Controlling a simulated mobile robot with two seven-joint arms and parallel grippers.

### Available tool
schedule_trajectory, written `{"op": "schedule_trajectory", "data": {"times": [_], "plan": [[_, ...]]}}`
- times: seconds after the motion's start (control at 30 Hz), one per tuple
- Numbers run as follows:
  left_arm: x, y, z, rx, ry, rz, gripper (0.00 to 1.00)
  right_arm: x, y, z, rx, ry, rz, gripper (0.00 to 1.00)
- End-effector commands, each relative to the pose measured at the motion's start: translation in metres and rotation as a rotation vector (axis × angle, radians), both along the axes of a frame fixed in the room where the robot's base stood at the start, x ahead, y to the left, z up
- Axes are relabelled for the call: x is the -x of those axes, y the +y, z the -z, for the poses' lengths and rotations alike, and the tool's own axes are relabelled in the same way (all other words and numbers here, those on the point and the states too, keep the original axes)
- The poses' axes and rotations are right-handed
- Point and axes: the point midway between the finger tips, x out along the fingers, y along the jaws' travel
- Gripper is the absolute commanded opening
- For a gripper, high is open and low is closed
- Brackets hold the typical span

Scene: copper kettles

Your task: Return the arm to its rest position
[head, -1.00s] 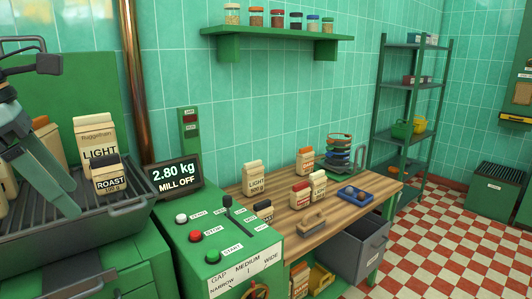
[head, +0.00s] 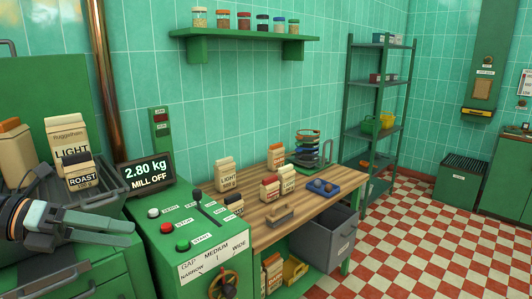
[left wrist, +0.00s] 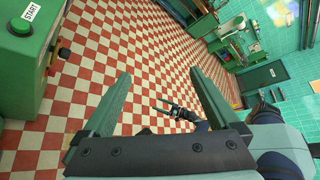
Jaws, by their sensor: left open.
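My left gripper (head: 130,232) is at the lower left of the head view, in front of the green tray with the bags. Its two fingers point right, spread apart, with nothing between them. In the left wrist view the open fingers (left wrist: 160,78) stand over the red and white floor, and the gap is empty. A small dark pronged shape (left wrist: 178,111) beyond them looks like my right gripper; its jaw state is too small to tell. The head view does not show the right arm.
The green mill (head: 205,262) with its lever and buttons stands right of my left gripper. Coffee bags, LIGHT (head: 68,138) and ROAST (head: 82,172), stand behind the gripper. A wooden bench (head: 325,202) holds more bags. The checkered floor (head: 415,255) at right is open.

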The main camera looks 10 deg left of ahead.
Motion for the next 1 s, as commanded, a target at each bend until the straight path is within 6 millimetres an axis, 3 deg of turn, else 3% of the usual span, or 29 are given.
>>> {"op": "schedule_trajectory", "data": {"times": [0.1, 0.27, 0.47, 0.57, 0.73, 0.83, 1.0], "plan": [[-0.018, -0.001, 0.043, 0.312, 0.106, -0.159, 0.95, 0.000, 0.000, 0.000, 0.000, 0.000, 0.000, 1.00], [-0.035, 0.006, 0.110, 0.681, 0.286, -0.421, 0.95, 0.000, 0.000, 0.000, 0.000, 0.000, 0.000, 1.00], [-0.026, 0.009, 0.222, 1.072, 0.584, -0.805, 0.95, 0.000, 0.000, 0.000, 0.000, 0.001, 0.000, 1.00], [-0.006, -0.001, 0.285, 1.234, 0.765, -1.010, 0.95, 0.000, 0.000, 0.000, 0.001, 0.001, -0.001, 1.00], [0.053, -0.045, 0.386, 1.441, 1.109, -1.359, 0.95, 0.000, 0.000, 0.000, 0.001, 0.001, -0.001, 1.00], [0.089, -0.078, 0.424, 1.508, 1.292, -1.520, 0.95, 0.000, 0.000, 0.000, 0.001, 0.001, -0.001, 1.00], [0.130, -0.123, 0.456, 1.554, 1.505, -1.687, 0.95, 0.001, -0.001, 0.000, 0.002, 0.002, -0.001, 1.00]]}}
